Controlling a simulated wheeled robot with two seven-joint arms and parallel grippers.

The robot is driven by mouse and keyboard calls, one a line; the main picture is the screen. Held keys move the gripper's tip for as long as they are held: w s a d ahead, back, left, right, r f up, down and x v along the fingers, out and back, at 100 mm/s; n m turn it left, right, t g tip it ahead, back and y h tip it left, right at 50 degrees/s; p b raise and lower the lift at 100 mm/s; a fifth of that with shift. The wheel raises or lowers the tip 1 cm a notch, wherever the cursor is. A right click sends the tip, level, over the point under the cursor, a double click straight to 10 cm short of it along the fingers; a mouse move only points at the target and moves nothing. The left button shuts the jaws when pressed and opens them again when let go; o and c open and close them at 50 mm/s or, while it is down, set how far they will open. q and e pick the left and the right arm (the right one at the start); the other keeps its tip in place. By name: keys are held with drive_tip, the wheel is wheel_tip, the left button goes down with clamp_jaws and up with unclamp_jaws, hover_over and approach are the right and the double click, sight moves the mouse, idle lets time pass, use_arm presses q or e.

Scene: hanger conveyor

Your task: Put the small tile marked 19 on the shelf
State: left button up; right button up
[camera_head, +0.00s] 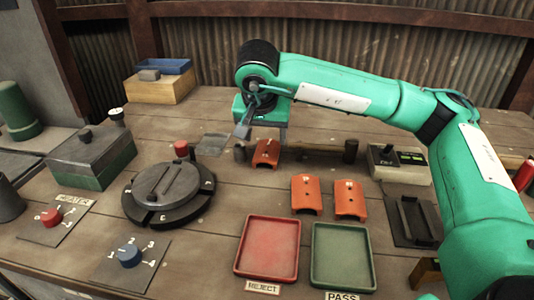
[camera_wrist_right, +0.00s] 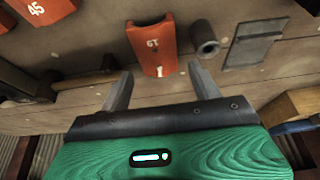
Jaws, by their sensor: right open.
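An orange curved tile (camera_head: 267,153) lies on the table just below my right gripper (camera_head: 262,133). In the right wrist view this tile (camera_wrist_right: 155,45) bears a mark that reads like 19 upside down. The right gripper (camera_wrist_right: 160,68) is open and empty, its two fingers apart on either side of the tile's near end, not visibly touching it. Two more orange tiles (camera_head: 305,195) and (camera_head: 349,199) lie to the right and nearer; one tile in the wrist view (camera_wrist_right: 40,8) reads 45. I cannot tell which thing is the shelf. My left gripper is out of view.
A red tray (camera_head: 268,247) and green tray (camera_head: 342,256) stand in front. A round dark fixture (camera_head: 167,190) is at left.

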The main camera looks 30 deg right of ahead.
sight(267, 149)
drive_tip(key=x, duration=0.5)
drive_tip(key=shift+s+f, duration=0.1)
drive_tip(key=shift+s, duration=0.2)
drive_tip(key=c, duration=0.9)
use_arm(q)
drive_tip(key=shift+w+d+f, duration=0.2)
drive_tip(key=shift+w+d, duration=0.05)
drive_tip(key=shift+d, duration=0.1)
